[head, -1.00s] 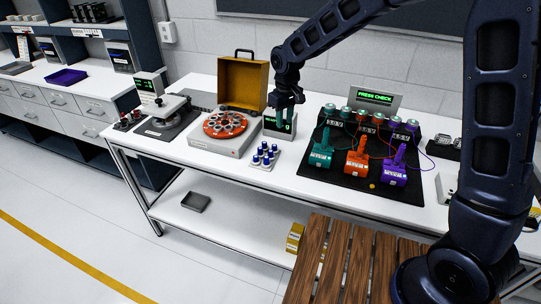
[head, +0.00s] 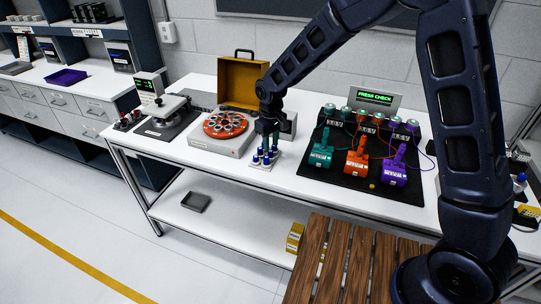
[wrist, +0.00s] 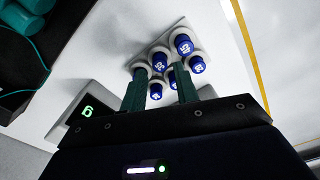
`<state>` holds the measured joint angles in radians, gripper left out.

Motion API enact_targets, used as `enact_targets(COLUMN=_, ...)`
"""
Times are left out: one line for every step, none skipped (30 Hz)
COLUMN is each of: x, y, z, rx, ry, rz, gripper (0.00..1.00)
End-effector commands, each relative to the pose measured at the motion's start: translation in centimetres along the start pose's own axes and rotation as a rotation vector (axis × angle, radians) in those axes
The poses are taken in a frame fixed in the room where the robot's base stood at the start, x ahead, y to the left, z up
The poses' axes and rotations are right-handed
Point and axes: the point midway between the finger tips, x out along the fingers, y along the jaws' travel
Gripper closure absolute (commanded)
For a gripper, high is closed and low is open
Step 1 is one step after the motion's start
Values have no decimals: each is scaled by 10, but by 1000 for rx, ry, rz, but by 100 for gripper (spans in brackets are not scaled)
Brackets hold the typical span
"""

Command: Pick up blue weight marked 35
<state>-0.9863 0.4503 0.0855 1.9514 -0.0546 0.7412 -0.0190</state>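Several blue weights (head: 265,157) with white number labels stand upright in a white rack (head: 260,167) near the table's front edge. In the wrist view, blue weights (wrist: 183,45) show beyond and between my fingers; their numbers are too small to read surely, so I cannot tell which is 35. My gripper (head: 268,142) is low over the back of the rack. In the wrist view its two teal fingers (wrist: 158,75) are apart, with weights showing between them. Whether a finger touches a weight is unclear.
A small scale (head: 290,124) with a green display stands just behind my gripper. An orange round carousel (head: 225,124) is to the left. A black mat (head: 320,178) with teal, orange and purple devices lies to the right. The table front left of the rack is clear.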

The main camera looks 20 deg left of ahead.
Motion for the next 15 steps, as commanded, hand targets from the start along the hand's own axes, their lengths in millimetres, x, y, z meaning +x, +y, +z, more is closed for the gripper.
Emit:
enact_targets(x=7, y=0, z=0, rx=0, ry=-3, rz=0, gripper=70)
enact_targets(x=11, y=0, z=-1, rx=1, ry=-4, rz=0, gripper=70)
enact_targets(x=17, y=1, z=-2, rx=1, ry=-3, rz=0, gripper=70)
enact_targets(x=21, y=1, z=-3, rx=1, ry=-3, rz=0, gripper=70)
enact_targets(x=26, y=1, z=-3, rx=1, ry=-4, rz=0, gripper=70)
enact_targets(x=31, y=1, z=-2, rx=1, ry=-4, rz=0, gripper=70)
enact_targets(x=34, y=1, z=-2, rx=0, ry=-3, rz=0, gripper=70)
enact_targets(x=37, y=1, z=-3, rx=0, ry=-3, rz=0, gripper=70)
enact_targets(x=40, y=1, z=-2, rx=0, ry=-2, rz=0, gripper=70)
enact_targets(x=41, y=1, z=-2, rx=0, ry=-2, rz=0, gripper=70)
enact_targets(x=41, y=1, z=-3, rx=0, ry=-2, rz=0, gripper=70)
enact_targets(x=41, y=1, z=-3, rx=0, ry=-1, rz=0, gripper=70)
enact_targets(x=41, y=1, z=-3, rx=0, ry=-1, rz=0, gripper=70)
enact_targets(x=41, y=1, z=-3, rx=0, ry=-1, rz=0, gripper=70)
enact_targets(x=41, y=1, z=-3, rx=0, ry=-1, rz=0, gripper=70)
